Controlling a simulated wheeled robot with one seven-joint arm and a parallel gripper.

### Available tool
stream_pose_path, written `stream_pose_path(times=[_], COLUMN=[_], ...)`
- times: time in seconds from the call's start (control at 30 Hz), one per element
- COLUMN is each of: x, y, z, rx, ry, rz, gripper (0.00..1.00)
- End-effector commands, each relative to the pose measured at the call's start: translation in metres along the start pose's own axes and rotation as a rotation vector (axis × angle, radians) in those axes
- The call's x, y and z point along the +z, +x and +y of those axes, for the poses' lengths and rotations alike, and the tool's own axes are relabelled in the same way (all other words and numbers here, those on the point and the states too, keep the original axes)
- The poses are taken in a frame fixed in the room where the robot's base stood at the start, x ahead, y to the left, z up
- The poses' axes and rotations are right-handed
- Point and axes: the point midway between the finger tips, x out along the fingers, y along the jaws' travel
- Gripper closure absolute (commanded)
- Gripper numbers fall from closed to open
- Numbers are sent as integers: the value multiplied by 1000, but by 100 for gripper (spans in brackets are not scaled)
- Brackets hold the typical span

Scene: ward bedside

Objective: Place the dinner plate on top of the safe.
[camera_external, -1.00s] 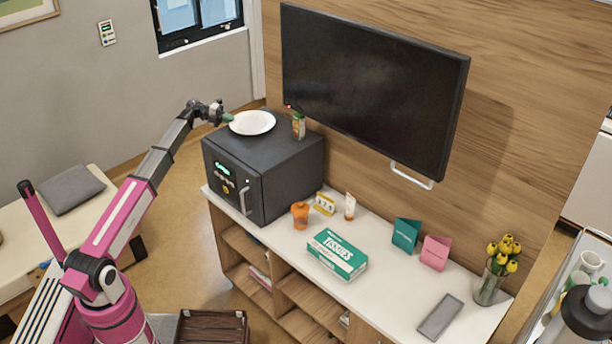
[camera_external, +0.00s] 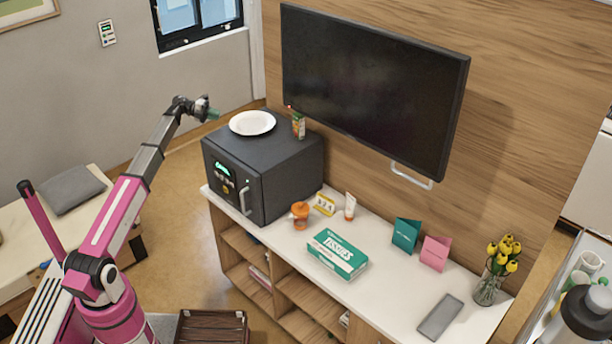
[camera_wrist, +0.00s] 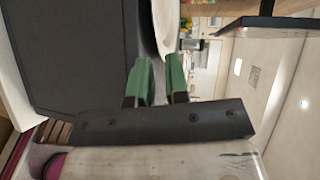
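The white dinner plate (camera_external: 252,122) lies flat on top of the dark grey safe (camera_external: 290,165), towards its back left part. My gripper (camera_external: 213,114) is left of the plate at about the height of the safe's top, with a gap between them. In the wrist view, its green fingers (camera_wrist: 160,68) are apart with nothing between them. The plate's pale edge (camera_wrist: 164,25) shows beyond the fingertips, and the safe (camera_wrist: 70,50) fills the left of that view.
The TV (camera_external: 370,85) hangs close behind. On the cabinet stand an orange cup (camera_external: 300,215), a tissue box (camera_external: 337,255), cards (camera_external: 406,235) and a tulip vase (camera_external: 490,285). The space left of the safe is free.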

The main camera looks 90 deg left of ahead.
Motion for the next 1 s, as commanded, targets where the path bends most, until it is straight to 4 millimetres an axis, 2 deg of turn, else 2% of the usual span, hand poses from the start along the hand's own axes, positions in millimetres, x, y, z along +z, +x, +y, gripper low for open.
stream_pose_path(times=[0.03,0.2,0.4,0.87,1.0], x=[0,0,0,0,-9], y=[-11,-36,-50,-51,-40], z=[0,0,0,0,-8], rx=[0,0,-1,0,-9], ry=[0,-1,-1,0,-1], rz=[-2,-1,0,1,15], gripper=[85,85,85,85,85])
